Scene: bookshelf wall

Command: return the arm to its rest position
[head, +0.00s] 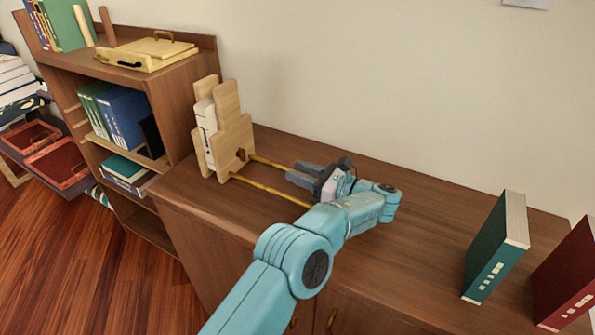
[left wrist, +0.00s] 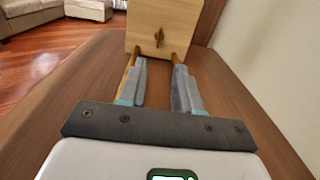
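My left gripper (head: 292,170) is open, low over the cabinet top (head: 400,235), with its fingers pointing left toward a wooden bookend (head: 236,142). In the left wrist view the two grey fingers of the gripper (left wrist: 160,66) stand apart with bare wood between them. The bookend (left wrist: 160,22) is just beyond the fingertips, with two thin rods running from it toward the fingers. A white book (head: 207,130) stands upright in the bookend. I cannot tell whether the fingers touch the rods. My right gripper is not in view.
A green book (head: 495,247) and a red book (head: 567,275) stand at the right of the cabinet top. A taller shelf (head: 172,85) with books and a yellow case (head: 145,54) is at the left. The wall is behind. The cabinet top between gripper and green book is clear.

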